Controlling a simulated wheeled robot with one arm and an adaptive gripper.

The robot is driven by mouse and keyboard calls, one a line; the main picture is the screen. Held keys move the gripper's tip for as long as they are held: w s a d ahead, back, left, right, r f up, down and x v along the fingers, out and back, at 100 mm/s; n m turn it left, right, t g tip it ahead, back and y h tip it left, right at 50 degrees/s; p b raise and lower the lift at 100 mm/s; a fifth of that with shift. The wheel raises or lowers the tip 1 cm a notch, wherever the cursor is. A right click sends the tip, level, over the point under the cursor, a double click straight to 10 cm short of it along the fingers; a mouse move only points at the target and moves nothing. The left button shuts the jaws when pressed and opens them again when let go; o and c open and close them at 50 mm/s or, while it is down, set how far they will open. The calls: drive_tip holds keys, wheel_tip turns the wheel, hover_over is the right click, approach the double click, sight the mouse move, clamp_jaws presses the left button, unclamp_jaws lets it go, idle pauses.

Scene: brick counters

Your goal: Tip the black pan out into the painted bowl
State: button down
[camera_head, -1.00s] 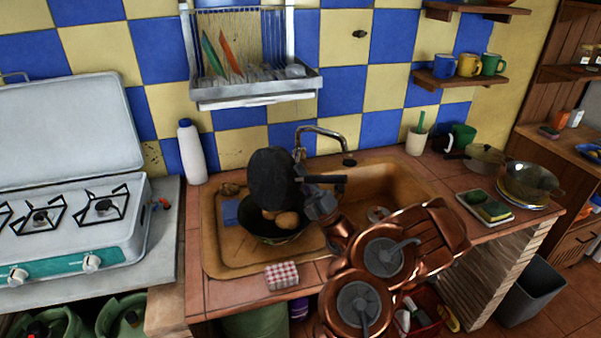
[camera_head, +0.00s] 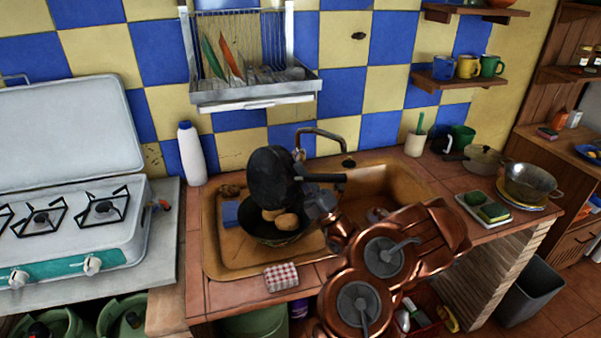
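The black pan (camera_head: 270,178) is tipped steeply on edge above the left basin of the sink, its handle (camera_head: 328,178) pointing right. My gripper (camera_head: 302,178) is at the handle close to the pan and appears shut on it; its fingertips are partly hidden. Directly below stands a dark bowl (camera_head: 262,236), whose painted pattern is hard to make out. Brownish round food pieces (camera_head: 286,221) are at the bowl's top, just under the pan's lower edge. The pan hides the bowl's back part, so I cannot tell whether pan and food touch.
The brown sink (camera_head: 222,262) surrounds the bowl, with the tap (camera_head: 322,133) close behind the pan. A dish rack (camera_head: 255,92) hangs above.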

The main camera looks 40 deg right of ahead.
drive_tip(key=shift+f, duration=0.45)
idle(0.5)
drive_tip(key=shift+r, duration=0.15)
idle(0.4)
drive_tip(key=shift+r+p, duration=1.25)
drive_tip(key=shift+r, duration=0.65)
